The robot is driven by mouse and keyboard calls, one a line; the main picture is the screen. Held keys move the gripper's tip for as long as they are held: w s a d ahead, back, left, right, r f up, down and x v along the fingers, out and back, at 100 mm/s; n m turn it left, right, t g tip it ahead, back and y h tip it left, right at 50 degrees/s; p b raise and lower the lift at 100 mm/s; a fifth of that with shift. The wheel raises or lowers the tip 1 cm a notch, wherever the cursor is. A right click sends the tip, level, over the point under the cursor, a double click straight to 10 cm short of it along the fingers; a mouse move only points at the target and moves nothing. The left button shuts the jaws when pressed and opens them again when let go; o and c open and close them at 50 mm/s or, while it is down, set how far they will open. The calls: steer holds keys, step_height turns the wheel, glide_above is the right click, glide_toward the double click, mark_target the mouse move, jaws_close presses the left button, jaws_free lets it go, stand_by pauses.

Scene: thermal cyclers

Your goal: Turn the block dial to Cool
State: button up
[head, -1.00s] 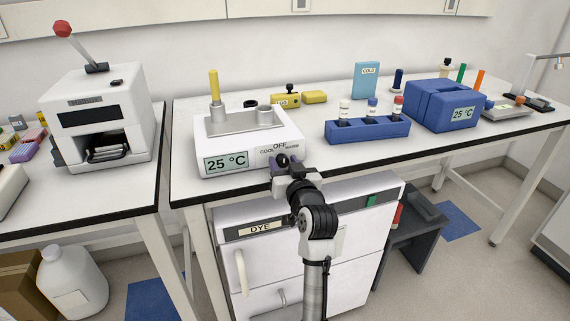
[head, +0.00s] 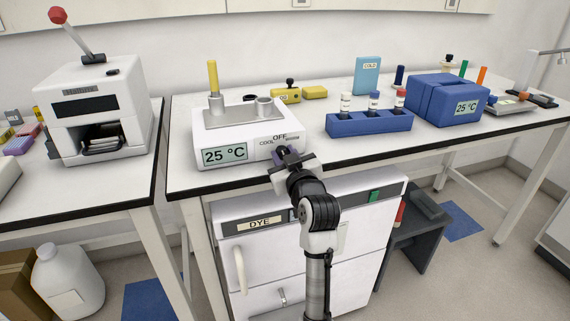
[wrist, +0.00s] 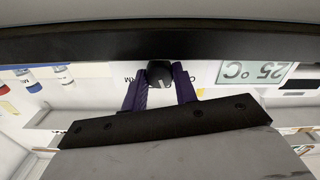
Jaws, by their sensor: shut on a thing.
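The block dial is a small black knob (wrist: 159,72) on the front of a white heating block unit (head: 207,133), below the labels Cool, Off and Warm. My gripper (head: 286,153) is at this front face, and its two purple fingers (wrist: 160,83) stand on either side of the knob, shut on it. In the head view the gripper mostly hides the dial. A small pale mark shows on the knob in the wrist view, but I cannot tell which setting it points to. The unit's display (head: 225,155) reads 25 °C.
A blue rack (head: 350,126) with several capped vials stands to the right, with a blue 25 °C box (head: 440,105) beyond it. A yellow stick stands in the unit's top. A drawer cabinet (head: 345,233) is under the bench, below my arm.

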steer(key=n+b, duration=0.4)
steer(key=shift+n, duration=0.7)
steer(key=o, duration=1)
steer(key=shift+c, duration=0.2)
